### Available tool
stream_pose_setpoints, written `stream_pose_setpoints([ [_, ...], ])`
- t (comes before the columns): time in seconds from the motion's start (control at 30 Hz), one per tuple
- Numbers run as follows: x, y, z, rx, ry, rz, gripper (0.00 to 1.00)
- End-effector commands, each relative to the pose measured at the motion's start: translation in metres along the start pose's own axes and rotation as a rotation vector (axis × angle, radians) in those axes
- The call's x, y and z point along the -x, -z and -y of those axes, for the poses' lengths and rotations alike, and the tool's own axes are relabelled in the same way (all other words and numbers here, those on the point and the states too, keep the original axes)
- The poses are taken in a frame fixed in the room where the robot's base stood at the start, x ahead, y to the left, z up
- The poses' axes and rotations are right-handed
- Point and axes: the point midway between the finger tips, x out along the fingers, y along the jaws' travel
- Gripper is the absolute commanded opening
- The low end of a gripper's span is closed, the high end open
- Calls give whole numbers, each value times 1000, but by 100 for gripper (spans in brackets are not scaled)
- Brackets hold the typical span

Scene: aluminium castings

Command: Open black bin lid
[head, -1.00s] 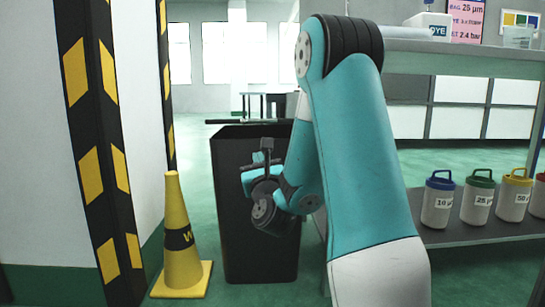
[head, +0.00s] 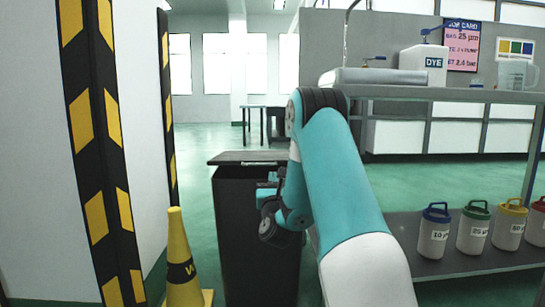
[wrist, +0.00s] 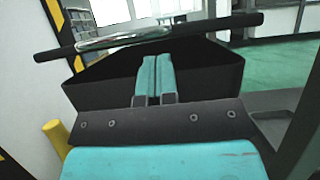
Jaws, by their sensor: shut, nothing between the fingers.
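The black bin (head: 255,240) stands upright left of my arm in the head view. Its lid (head: 250,158) lies roughly level across the top, seen slightly from above. In the wrist view the lid (wrist: 225,24) is nearly edge-on, slightly tilted, with a shiny metal handle (wrist: 120,38) along it. Below it the dark bin (wrist: 95,92) shows what looks like a gap under the lid. My gripper (wrist: 153,60) is shut and empty, its fingertips just below the handle; contact cannot be told. In the head view my arm partly hides the bin's right side.
A yellow cone (head: 180,262) and a striped post (head: 105,150) stand close left of the bin. At right is a grey bench (head: 450,95) with a lower shelf (head: 460,265) holding several lidded jars (head: 433,232). Green floor behind the bin is clear up to a far table (head: 262,107).

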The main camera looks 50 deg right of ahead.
Motion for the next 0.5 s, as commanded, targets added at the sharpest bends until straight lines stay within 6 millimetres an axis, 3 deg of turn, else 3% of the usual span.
stream_pose_setpoints([
  [0.1, -11, -14, 0, 1, -1, -1, 0],
  [0.5, -18, -18, 0, 0, -1, -1, 0],
])
